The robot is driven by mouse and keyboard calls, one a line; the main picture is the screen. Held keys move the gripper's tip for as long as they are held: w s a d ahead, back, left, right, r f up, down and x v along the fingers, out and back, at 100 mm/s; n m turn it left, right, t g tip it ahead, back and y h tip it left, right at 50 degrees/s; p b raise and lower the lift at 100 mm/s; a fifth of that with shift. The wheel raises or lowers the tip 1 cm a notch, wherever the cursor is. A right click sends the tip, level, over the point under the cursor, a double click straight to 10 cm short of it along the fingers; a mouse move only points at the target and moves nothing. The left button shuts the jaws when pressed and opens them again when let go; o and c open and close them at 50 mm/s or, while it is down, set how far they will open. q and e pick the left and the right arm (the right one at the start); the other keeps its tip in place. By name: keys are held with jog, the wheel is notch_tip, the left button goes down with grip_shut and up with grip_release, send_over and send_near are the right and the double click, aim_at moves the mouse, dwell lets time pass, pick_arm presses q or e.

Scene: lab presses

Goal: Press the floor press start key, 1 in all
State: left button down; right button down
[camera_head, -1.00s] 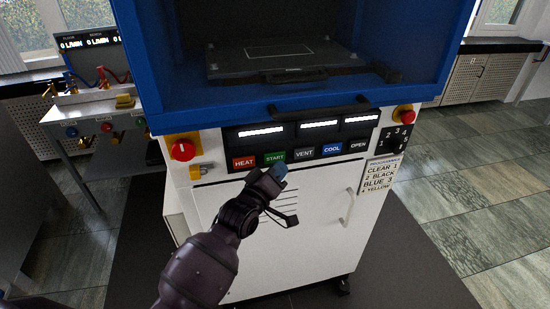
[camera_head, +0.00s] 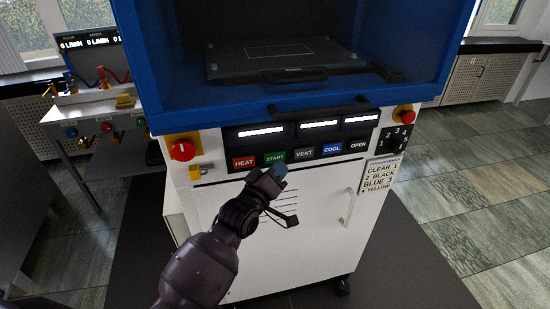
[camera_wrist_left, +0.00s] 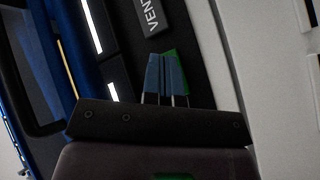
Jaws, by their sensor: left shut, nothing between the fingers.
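The floor press (camera_head: 305,215) is a white cabinet with a blue chamber on top. My right gripper is not in view.
A blue COOL key (camera_head: 332,149) and a black OPEN key (camera_head: 358,145) lie further right in the row. A red knob (camera_head: 183,150) is at left and a red button (camera_head: 405,114) at right. A handle bar (camera_head: 320,108) juts out above the displays.

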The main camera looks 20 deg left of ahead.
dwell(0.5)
pick_arm(q)
jog(key=shift+w+a, duration=0.1)
jog(key=shift+w, duration=0.05)
jog(key=shift+w+a, duration=0.15)
jog(key=shift+w, duration=0.1)
dwell(0.5)
jog(key=shift+w+a, duration=0.25)
jog(key=shift+w, duration=0.05)
dwell(0.4)
dwell(0.3)
jog(key=shift+s+d+p, duration=0.5)
jog(key=shift+s+p, duration=0.15)
jog(key=shift+s, duration=0.05)
